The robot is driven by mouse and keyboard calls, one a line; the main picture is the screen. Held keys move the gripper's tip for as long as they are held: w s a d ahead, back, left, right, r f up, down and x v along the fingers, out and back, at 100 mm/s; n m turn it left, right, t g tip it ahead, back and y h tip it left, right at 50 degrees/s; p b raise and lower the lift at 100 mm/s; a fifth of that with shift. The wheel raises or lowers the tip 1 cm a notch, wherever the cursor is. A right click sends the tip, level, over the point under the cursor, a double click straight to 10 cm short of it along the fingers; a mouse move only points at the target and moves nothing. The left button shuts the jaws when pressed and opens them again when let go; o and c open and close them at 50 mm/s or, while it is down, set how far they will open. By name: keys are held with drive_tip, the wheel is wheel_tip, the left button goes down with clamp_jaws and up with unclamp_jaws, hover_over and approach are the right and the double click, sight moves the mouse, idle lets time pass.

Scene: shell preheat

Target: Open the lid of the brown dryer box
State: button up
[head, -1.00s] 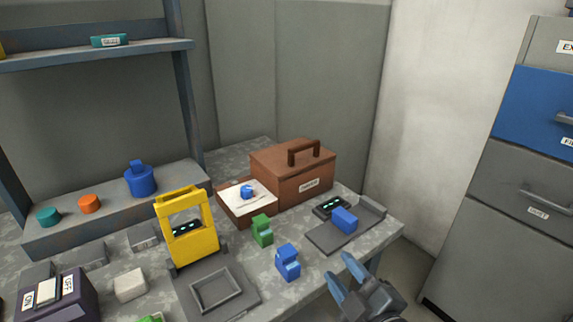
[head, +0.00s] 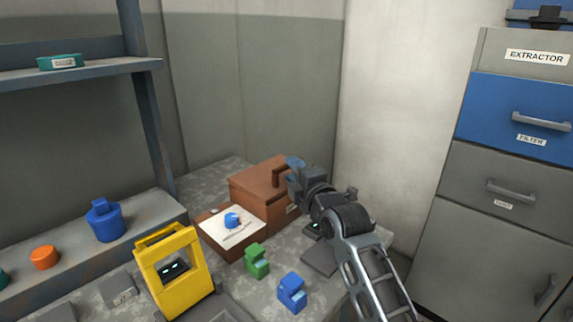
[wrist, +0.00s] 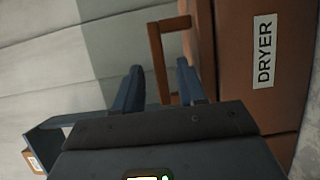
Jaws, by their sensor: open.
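The brown dryer box (head: 246,197) stands at the back of the bench with its lid (head: 252,176) down. A brown handle (head: 278,174) rises from the lid. My gripper (head: 293,166) is at the handle and covers part of it and of the box's front in the head view. In the wrist view, the open fingers (wrist: 160,80) show on either side of the handle's bar (wrist: 154,60). I cannot tell whether they touch it. The DRYER label (wrist: 264,50) is on the box face at the right of the wrist view.
A brown tray with a white top (head: 213,222) and a blue piece (head: 232,220) adjoins the box. A yellow frame (head: 176,285), a green block (head: 256,261) and a blue block (head: 291,292) stand in front. Drawers (head: 505,185) stand at the right.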

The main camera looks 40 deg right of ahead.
sight(289, 168)
drive_tip(key=shift+x, duration=1.8)
clamp_jaws()
